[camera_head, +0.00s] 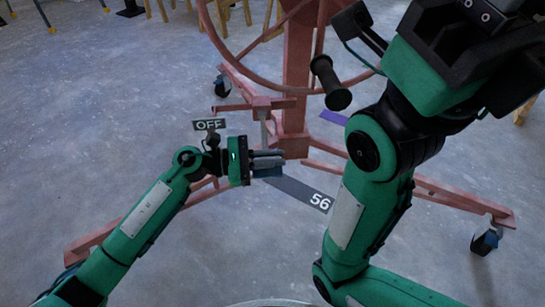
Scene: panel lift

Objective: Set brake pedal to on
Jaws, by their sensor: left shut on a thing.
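The brake pedal seems to be the grey upright bar (264,132) low on the red panel lift, below a short red cross-piece (262,103). A dark tag reading OFF (208,125) shows to its left. My left gripper (268,164) is at the bottom of this bar, in front of the lift's column (295,95). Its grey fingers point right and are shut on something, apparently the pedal. The fingers hide the contact. My right arm rises on the right, and its gripper fingers cannot be made out.
The lift's red legs spread over the grey floor, with casters at the back (222,86) and right (486,238). A large red wheel (222,45) and a black handle (330,84) are above. A dark strip reading 56 (300,192) shows below the column. Floor at left is clear.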

